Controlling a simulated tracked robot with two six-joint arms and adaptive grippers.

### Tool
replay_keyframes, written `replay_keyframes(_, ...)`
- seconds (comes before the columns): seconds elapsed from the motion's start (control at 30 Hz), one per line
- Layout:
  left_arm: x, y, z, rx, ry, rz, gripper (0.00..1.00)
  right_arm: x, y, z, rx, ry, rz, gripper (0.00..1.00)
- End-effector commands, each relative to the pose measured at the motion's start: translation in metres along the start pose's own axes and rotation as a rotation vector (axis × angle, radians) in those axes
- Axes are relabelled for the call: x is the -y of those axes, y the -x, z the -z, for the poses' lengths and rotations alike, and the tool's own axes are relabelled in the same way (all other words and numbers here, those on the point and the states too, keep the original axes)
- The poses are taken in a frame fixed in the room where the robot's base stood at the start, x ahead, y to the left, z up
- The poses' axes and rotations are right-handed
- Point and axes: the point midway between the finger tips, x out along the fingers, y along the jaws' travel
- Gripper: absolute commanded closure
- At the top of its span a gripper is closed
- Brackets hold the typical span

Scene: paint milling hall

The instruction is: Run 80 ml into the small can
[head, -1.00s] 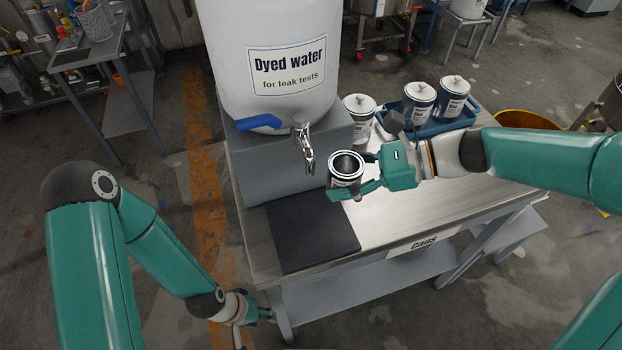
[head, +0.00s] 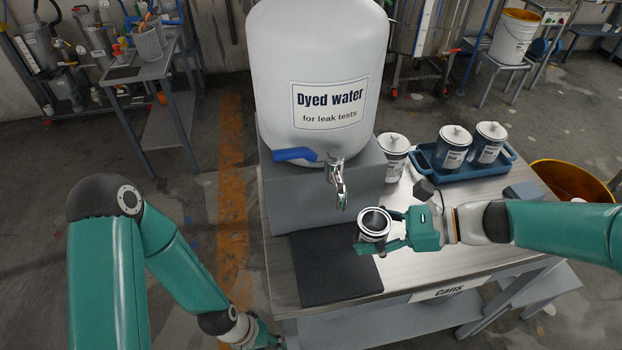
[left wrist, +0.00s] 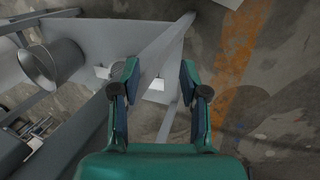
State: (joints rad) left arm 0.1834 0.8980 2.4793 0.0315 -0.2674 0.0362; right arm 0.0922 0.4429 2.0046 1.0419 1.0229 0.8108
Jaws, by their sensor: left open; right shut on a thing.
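The small can (head: 373,226) is open at the top, dark inside, and roughly upright. My right gripper (head: 382,232) is shut on it and holds it above the table, beside and a little below the tap. The metal tap (head: 338,184) with a blue lever (head: 294,155) sits on the white dyed-water tank (head: 322,60). The lever points left. No stream shows at the spout. My left gripper (head: 272,344) is low at the bottom edge of the head view, left of the table. In the left wrist view it is open and empty (left wrist: 160,95).
A black mat (head: 335,268) lies on the table (head: 440,262) below the tap. A lidded can (head: 392,158) stands behind my right gripper. A blue tray (head: 428,160) holds two more lidded cans. An orange bucket (head: 572,178) stands beyond the table's right end.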

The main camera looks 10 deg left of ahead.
Motion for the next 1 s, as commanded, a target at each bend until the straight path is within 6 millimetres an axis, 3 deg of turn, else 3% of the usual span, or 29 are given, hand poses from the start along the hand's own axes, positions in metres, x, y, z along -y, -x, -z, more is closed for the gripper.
replay_keyframes(0.17, 0.006, 0.034, 0.019, 0.045, 0.21, 0.003, 0.56, 0.0, 0.0, 0.0, 0.0, 0.0, 0.0, 0.75)
replay_keyframes(0.27, 0.006, 0.066, 0.035, 0.074, 0.375, -0.02, 0.56, 0.0, 0.0, 0.0, 0.0, 0.0, 0.0, 0.75)
replay_keyframes(0.57, -0.015, 0.201, 0.074, 0.189, 0.828, -0.222, 0.56, 0.0, 0.0, 0.0, 0.0, 0.0, 0.0, 0.75)
replay_keyframes(0.7, -0.039, 0.277, 0.078, 0.289, 0.983, -0.381, 0.56, 0.0, 0.0, 0.0, 0.0, 0.0, 0.0, 0.75)
replay_keyframes(0.9, -0.093, 0.353, 0.102, 0.544, 1.161, -0.731, 0.56, 0.0, 0.0, 0.0, 0.0, 0.0, 0.0, 0.75)
replay_keyframes(1.0, -0.108, 0.39, 0.114, 0.638, 1.185, -0.878, 0.56, 0.0, 0.0, 0.0, 0.0, 0.0, 0.0, 0.75)
